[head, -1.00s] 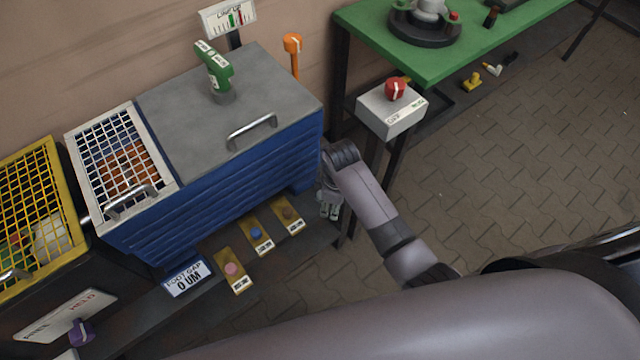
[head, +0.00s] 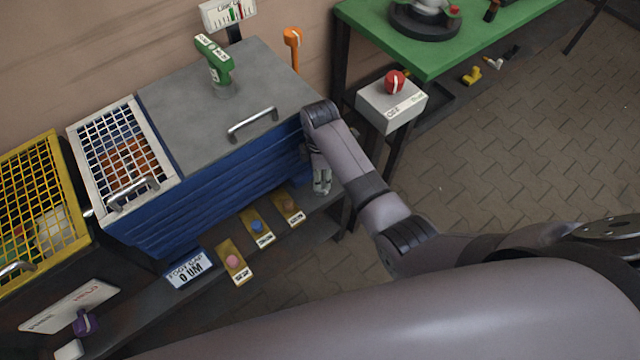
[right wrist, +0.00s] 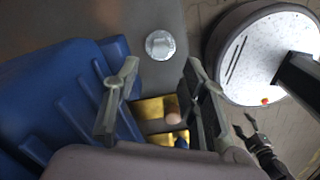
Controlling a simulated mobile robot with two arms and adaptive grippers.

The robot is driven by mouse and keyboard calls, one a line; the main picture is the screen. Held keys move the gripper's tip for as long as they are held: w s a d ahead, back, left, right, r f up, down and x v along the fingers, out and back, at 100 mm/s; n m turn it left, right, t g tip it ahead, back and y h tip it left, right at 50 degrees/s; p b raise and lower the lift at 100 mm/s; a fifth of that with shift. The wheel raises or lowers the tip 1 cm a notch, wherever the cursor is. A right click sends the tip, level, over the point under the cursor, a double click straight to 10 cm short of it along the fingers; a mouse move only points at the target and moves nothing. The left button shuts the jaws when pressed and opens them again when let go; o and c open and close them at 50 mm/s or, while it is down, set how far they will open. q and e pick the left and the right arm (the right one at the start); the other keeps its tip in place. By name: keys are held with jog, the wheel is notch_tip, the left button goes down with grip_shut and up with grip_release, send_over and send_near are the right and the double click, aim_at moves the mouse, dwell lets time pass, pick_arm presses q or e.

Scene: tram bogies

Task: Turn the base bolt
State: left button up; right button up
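A round silver bolt head (right wrist: 160,45), which looks like the base bolt, sits on the dark grey surface in the right wrist view. It lies ahead of my right gripper (right wrist: 160,82), between the lines of its two spread fingers, and nothing touches it. In the head view the same gripper (head: 321,183) hangs fingers down beside the right end of the blue ribbed cabinet (head: 215,205), above the dark ledge. I cannot make out the bolt there. My left gripper (right wrist: 250,128) shows small in the right wrist view, its fingers apart and empty.
Yellow plates with brown (head: 289,204), blue (head: 257,226) and pink (head: 233,261) knobs lie on the ledge left of my right gripper. A grey box with a red knob (head: 394,82) and a green table (head: 450,45) stand to the right. Paved floor (head: 530,150) is open.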

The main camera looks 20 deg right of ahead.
aim_at(322, 188)
notch_tip(322, 188, down, 6)
jog(key=shift+f+b, duration=0.1)
jog(key=shift+b, duration=0.3)
grip_shut()
dwell(0.3)
